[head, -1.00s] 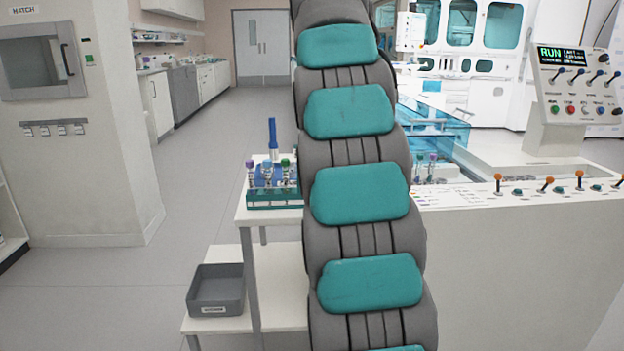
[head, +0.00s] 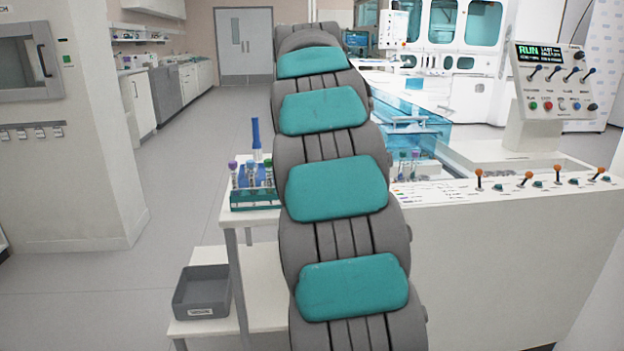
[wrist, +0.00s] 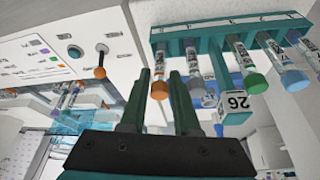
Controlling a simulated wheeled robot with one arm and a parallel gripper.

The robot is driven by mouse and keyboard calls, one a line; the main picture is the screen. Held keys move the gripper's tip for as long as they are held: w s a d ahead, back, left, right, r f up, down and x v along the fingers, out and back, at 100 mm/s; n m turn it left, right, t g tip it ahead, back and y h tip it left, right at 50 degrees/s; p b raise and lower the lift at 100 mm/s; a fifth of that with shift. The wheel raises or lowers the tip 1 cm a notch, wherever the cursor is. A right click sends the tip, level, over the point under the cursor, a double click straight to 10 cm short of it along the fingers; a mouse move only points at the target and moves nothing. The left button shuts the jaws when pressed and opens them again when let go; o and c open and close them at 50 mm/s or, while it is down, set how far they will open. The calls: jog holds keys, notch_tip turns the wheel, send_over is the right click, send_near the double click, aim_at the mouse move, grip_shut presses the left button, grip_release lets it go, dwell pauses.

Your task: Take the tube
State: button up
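In the wrist view, my gripper (wrist: 160,78) is open, its two dark green fingers apart and pointing toward a teal rack (wrist: 215,30). A tube with an orange cap (wrist: 160,88) shows in line with the gap between the fingers; I cannot tell how far beyond them it is. In the head view, a teal rack of tubes (head: 254,201) stands on a white table; my arm hides my gripper there.
A lever with an orange knob (wrist: 100,72) rises from the panel at left. In the head view, more tubes (head: 405,166) stand right of my arm, and a grey bin (head: 203,293) sits on the low shelf.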

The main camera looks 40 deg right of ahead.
jog(key=x, duration=0.3)
jog(key=shift+w+d+f, duration=0.1)
jog(key=shift+d+f, duration=0.05)
jog(key=shift+f, duration=0.15)
grip_shut()
jog(key=shift+r, duration=0.1)
notch_tip(320, 180, up, 10)
dwell(1.0)
